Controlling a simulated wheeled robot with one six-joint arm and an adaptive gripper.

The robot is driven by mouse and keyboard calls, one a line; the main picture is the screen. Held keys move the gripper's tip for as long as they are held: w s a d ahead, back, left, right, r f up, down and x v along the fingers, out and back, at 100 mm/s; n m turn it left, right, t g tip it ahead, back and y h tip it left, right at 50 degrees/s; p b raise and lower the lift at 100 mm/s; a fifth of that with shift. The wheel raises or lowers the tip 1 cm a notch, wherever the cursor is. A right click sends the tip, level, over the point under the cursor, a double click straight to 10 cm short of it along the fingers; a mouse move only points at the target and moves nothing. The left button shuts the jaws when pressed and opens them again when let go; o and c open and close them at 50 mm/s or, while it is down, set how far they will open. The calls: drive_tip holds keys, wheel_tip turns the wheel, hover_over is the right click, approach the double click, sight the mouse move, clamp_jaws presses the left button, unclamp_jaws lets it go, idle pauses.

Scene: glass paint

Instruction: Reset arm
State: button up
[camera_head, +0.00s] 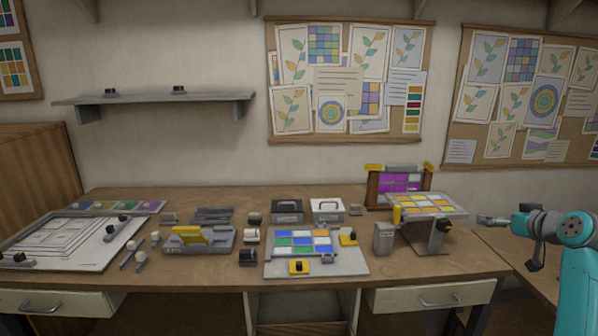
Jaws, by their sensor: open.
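My gripper (487,220) is at the right, at the end of my teal and dark arm. It points left, near the right edge of the workbench (380,271). It is open and I see nothing between its fingers. It appears close to the tilted stand (455,211) with yellow and pale panes, with a small visible space between them. The fingertips are small in this view.
A board of coloured tiles (350,266), a grey tool with a yellow part (190,235), and a white framed panel (100,257) lie on the bench. A purple glass rack (372,187) stands behind the stand. A wall shelf (150,98) hangs at left.

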drive_tip(key=s+a+f+m, duration=0.1)
drive_tip(key=a+f, duration=0.2)
drive_tip(key=f, duration=0.4)
drive_tip(key=s+a+f, duration=0.2)
drive_tip(key=a+f, duration=0.1)
drive_tip(key=f, duration=0.4)
drive_tip(key=s+a+f+m+h, duration=0.1)
drive_tip(key=s+a+f, duration=0.7)
drive_tip(key=s+f, duration=0.25)
drive_tip(key=s+a+f+m+h, duration=0.1)
drive_tip(key=s+a+f, duration=0.7)
drive_tip(key=s+f, duration=0.3)
drive_tip(key=s+a+f, duration=0.1)
drive_tip(key=s+a, duration=0.3)
drive_tip(key=s, duration=0.6)
drive_tip(key=s+a+f, duration=0.2)
drive_tip(key=s+a, duration=0.2)
drive_tip(key=s, duration=0.7)
drive_tip(key=s+a+r+n, duration=0.1)
drive_tip(key=s+a+r, duration=0.1)
drive_tip(key=s+r, duration=0.4)
drive_tip(key=s+a+r+n+t+y, duration=0.1)
drive_tip(key=s+a+r, duration=0.1)
drive_tip(key=s+r, duration=0.4)
drive_tip(key=s, duration=0.5)
drive_tip(key=shift+s+a+n, duration=0.15)
drive_tip(key=shift+s+n, duration=0.15)
drive_tip(key=shift+s, duration=0.1)
